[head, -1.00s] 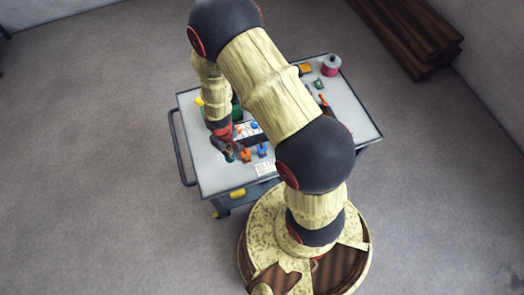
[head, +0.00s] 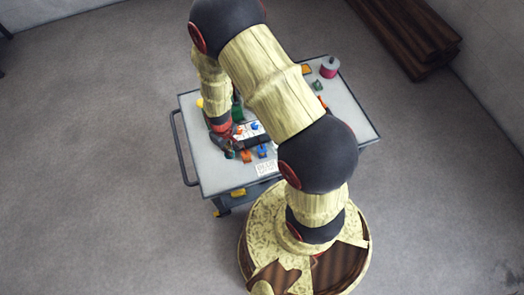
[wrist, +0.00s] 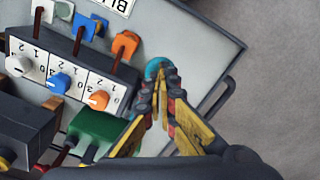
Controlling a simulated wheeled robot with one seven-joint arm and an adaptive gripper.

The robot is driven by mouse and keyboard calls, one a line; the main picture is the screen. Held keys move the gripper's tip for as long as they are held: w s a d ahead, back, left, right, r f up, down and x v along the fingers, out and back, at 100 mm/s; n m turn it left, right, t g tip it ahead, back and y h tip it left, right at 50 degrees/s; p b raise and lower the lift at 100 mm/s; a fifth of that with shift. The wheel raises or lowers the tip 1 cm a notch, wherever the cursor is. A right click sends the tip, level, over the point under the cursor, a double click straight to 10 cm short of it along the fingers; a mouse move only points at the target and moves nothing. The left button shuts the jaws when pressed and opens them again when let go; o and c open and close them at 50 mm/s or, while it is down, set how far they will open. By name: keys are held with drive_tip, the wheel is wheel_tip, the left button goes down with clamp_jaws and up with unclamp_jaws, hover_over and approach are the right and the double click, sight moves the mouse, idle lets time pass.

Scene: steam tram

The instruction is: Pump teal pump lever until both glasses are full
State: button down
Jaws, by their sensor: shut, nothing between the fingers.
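A round teal piece (wrist: 157,67), perhaps the top of the pump lever, shows right at the fingertips in the wrist view. My gripper (wrist: 160,78) is shut, with its tips against or just over the teal piece; I cannot tell if they touch. Nothing is held between the fingers. In the head view my gripper (head: 230,150) is low over the near left part of the cart top, partly hidden by my wrist. I cannot make out either glass in these views.
A grey cart (head: 205,178) carries everything. Beside my gripper is a dark box with white, blue and orange knobs (wrist: 98,100), with matching coloured handles (wrist: 126,44) beyond. A green block (wrist: 95,128) lies close to my fingers.

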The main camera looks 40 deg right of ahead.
idle(0.4)
drive_tip(key=shift+f+b, duration=1.45)
drive_tip(key=shift+f, duration=0.75)
drive_tip(key=shift+r+p, duration=1.7)
drive_tip(key=shift+r, duration=0.55)
drive_tip(key=shift+f, duration=0.15)
drive_tip(key=shift+r, duration=0.25)
wheel_tip(320, 180, up, 7)
drive_tip(key=p, duration=0.5)
drive_tip(key=shift+f, duration=0.1)
